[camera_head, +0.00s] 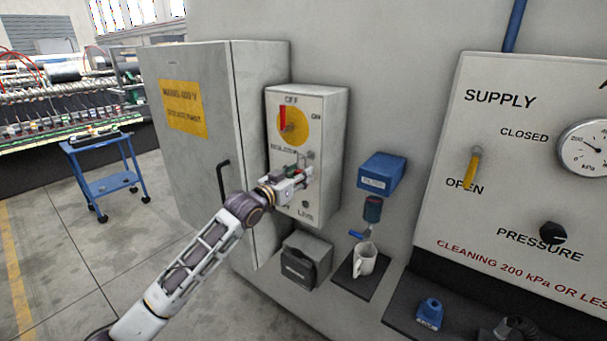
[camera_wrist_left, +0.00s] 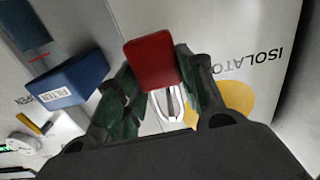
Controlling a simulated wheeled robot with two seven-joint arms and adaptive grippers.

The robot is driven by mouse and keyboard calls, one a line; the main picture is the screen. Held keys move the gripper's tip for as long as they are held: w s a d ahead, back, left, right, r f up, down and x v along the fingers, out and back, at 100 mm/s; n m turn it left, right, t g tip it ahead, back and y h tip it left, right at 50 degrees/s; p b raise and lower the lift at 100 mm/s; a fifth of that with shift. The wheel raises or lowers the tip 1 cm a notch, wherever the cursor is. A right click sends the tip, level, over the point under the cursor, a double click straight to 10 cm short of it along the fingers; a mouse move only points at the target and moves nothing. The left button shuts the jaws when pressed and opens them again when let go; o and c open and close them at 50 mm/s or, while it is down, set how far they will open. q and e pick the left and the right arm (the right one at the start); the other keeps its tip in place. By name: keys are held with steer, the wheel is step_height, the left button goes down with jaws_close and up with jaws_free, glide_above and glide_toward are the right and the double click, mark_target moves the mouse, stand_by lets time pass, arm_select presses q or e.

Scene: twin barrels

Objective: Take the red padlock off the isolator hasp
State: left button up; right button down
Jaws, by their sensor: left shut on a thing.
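The red padlock (camera_wrist_left: 152,60) is between the two dark fingers of my left gripper (camera_wrist_left: 155,85) in the left wrist view, with its pale shackle (camera_wrist_left: 170,103) showing below the body. The gripper is shut on the padlock. In the head view, my left gripper (camera_head: 300,180) is at the front of the isolator box (camera_head: 335,140), below its yellow dial with the red handle (camera_head: 283,119). The gripper mostly hides the padlock there. A small grey fitting, perhaps the hasp (camera_head: 311,158), shows just above the gripper. I cannot tell whether the shackle passes through it. My right gripper is out of view.
A grey cabinet (camera_head: 190,70) stands left of the isolator. A blue filter box (camera_head: 381,174) is on the wall to the right, above a white mug (camera_head: 365,259). A dark open-topped box (camera_head: 306,258) sits below the isolator. A supply panel (camera_head: 510,90) is farther right.

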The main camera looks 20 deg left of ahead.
arm_select(q)
steer(key=shift+s+a+r+p, duration=0.2)
steer(key=shift+s+p, duration=0.1)
steer(key=shift+s, duration=0.3)
steer(key=shift+s+a+r+p, duration=0.15)
steer(key=shift+s+a+p, duration=0.1)
steer(key=shift+s, duration=0.3)
steer(key=shift+s, duration=0.15)
steer(key=v, duration=0.6)
steer(key=shift+s+p, duration=0.35)
steer(key=shift+p, duration=0.1)
stand_by(0.6)
steer(key=shift+f, duration=0.1)
